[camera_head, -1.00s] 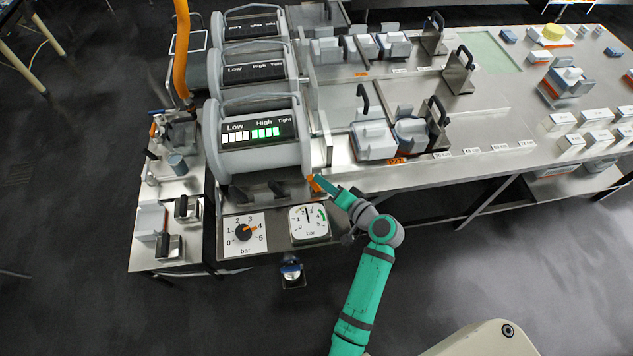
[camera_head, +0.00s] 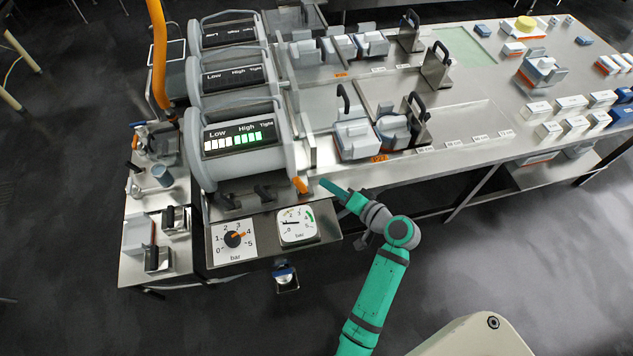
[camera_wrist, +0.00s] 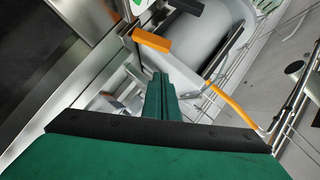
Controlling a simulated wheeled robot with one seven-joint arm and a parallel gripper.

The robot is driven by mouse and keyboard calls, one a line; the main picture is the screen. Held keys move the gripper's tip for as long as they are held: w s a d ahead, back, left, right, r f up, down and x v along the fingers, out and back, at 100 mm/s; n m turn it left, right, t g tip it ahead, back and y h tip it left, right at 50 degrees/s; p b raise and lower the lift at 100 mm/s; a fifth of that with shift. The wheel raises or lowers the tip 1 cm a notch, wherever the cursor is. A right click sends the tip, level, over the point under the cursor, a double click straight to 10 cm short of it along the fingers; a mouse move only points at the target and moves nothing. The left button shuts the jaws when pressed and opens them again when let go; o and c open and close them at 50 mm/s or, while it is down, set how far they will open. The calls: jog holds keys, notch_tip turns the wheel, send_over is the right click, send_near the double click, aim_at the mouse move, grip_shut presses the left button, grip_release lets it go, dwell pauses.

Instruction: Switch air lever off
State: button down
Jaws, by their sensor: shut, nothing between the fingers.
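The air lever is an orange handle (camera_head: 300,185) at the lower right end of the nearest grey press cylinder (camera_head: 240,155). In the wrist view the orange handle (camera_wrist: 152,40) sits just beyond my fingertips, on a pale body. My green gripper (camera_head: 324,184) is shut and empty, just right of the lever with a small gap in the head view. In the wrist view my closed fingers (camera_wrist: 160,88) point up at it. The air gauge (camera_head: 297,227) stands below the lever, its needle pointing left, near the low end.
A pressure dial (camera_head: 234,240) with an orange pointer sits left of the gauge. The nearest press display (camera_head: 232,139) shows lit white and green bars. Cheese moulds (camera_head: 355,138) stand on the steel table to the right. An orange hose (camera_head: 157,55) hangs at left.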

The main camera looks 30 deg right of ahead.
jog(key=v, duration=0.6)
jog(key=shift+s, duration=0.1)
dwell(0.5)
